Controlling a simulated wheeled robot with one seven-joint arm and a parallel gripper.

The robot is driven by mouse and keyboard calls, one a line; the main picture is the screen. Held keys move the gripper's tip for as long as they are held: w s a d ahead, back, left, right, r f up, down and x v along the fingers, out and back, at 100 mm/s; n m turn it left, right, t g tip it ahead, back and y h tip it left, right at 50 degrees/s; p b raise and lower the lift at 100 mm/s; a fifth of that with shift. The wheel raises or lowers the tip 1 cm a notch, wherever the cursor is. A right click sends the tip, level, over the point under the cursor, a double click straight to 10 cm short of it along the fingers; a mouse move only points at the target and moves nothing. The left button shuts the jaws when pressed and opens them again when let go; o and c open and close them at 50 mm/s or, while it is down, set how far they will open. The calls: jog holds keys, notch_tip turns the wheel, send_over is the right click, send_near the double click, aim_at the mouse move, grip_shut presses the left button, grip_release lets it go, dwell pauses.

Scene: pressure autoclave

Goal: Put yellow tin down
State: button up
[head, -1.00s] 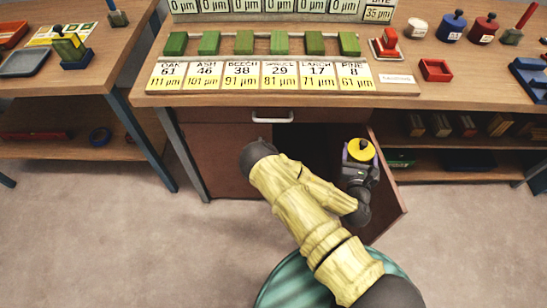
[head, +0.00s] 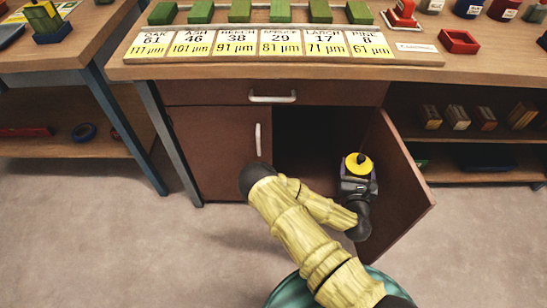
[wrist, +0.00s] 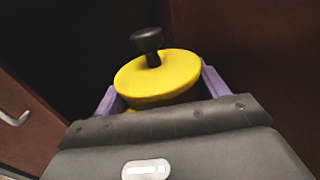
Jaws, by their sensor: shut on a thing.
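The yellow tin (head: 357,164) has a round yellow lid with a dark knob, and it also shows in the wrist view (wrist: 157,80). My gripper (head: 358,172) is shut on the tin, with a purple finger on each side of it in the wrist view (wrist: 158,92). The tin looks upright. It is at the opening of the dark cupboard (head: 305,143) under the bench, beside the open door. The tin's lower part is hidden by my gripper, and I cannot tell whether anything supports it from below.
The cupboard's right door (head: 400,190) stands open, close to the right of my gripper. The left door (head: 225,150) is closed. A bench top (head: 290,72) with sample blocks and cards lies above. Open shelves (head: 480,168) are at the right.

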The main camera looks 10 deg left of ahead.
jog(key=w+a+f+y+b, duration=0.15)
jog(key=w+f+b, duration=0.25)
jog(key=f+b, duration=0.5)
jog(key=n+g+y+b, duration=0.2)
jog(key=n+y+b, duration=0.35)
jog(key=b, duration=0.65)
send_over(307, 177)
notch_tip(307, 177, down, 21)
jog(key=shift+s+r+y, duration=0.15)
jog(key=shift+r+y, duration=0.05)
jog(key=shift+y, duration=0.1)
jog(key=shift+f, duration=0.1)
jog(key=shift+m, duration=0.25)
notch_tip(307, 177, down, 6)
jog(key=b, duration=0.4)
jog(key=shift+f, duration=0.15)
notch_tip(307, 177, down, 4)
jog(key=b, duration=0.2)
jog(key=shift+b, duration=0.4)
jog(key=shift+r, duration=0.2)
